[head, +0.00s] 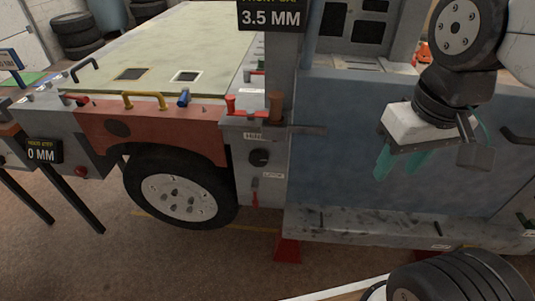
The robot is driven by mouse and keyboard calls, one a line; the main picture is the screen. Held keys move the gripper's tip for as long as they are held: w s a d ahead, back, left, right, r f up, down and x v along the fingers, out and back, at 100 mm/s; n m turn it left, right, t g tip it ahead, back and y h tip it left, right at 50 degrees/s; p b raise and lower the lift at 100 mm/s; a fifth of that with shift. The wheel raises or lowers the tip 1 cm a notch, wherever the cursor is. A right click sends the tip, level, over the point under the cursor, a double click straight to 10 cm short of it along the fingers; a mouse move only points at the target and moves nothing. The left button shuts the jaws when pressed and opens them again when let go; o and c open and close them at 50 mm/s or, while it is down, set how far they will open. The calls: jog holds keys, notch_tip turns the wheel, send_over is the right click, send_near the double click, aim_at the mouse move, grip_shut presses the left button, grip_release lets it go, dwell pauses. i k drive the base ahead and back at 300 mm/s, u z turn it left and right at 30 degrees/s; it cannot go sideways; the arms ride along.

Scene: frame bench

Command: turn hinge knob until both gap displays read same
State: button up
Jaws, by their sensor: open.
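A black round knob (259,157) sits on the grey post panel in the head view, under a small label that seems to read HINGE. A black display (271,16) at the top edge reads 3.5 MM; its upper line is cut off, perhaps FRONT GAP. Another display (43,151) at the left reads 0 MM, its heading too small to read surely.
A red-handled lever (254,195) hangs below the knob near a LOCK label (273,176). A red fender (150,135) and wheel (180,196) stand to the left. A grey sill (390,226) runs below the door. The space between knob and gripper looks clear.

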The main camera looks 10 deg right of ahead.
aim_at(259, 158)
jog(key=u, duration=0.95)
jog(key=k, duration=0.75)
jog(key=z, duration=0.85)
jog(key=i, duration=0.5)
jog(key=z, duration=0.05)
